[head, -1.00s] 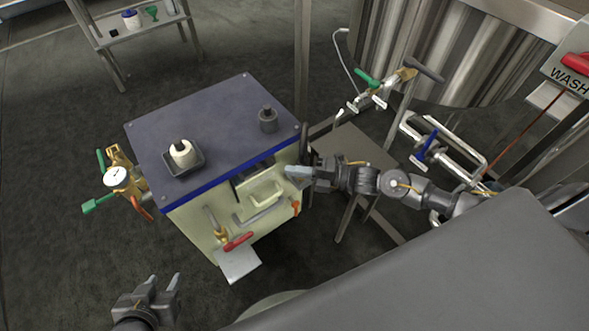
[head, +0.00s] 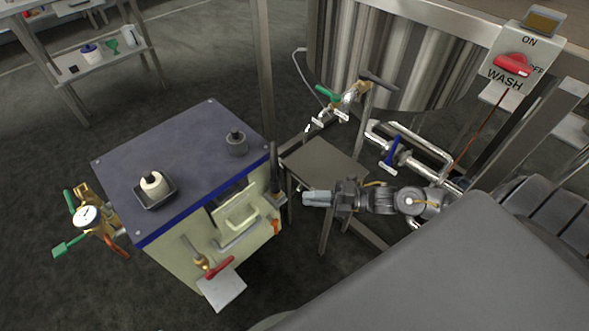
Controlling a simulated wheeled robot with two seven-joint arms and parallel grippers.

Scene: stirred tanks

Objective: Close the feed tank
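A cream cabinet-like tank (head: 175,262) with a blue-edged grey top stands at left; no label marks it as the feed tank. On its front is a cream panel with a handle (head: 240,216), with a dark gap above it. A red-handled valve (head: 218,268) and an orange one (head: 275,227) are on the front. A dark upright lever (head: 274,170) stands at the right corner. A gauge with green-handled valves (head: 85,216) is on the left side. My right gripper (head: 306,198) looks shut and empty, right of the tank and apart from it. My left gripper is out of view.
A large steel vessel (head: 390,55) stands behind, with a green-handled valve (head: 328,96) and a blue-handled valve (head: 390,152). A red wash switch (head: 512,65) is at upper right. A low stand (head: 325,160) sits beside the tank.

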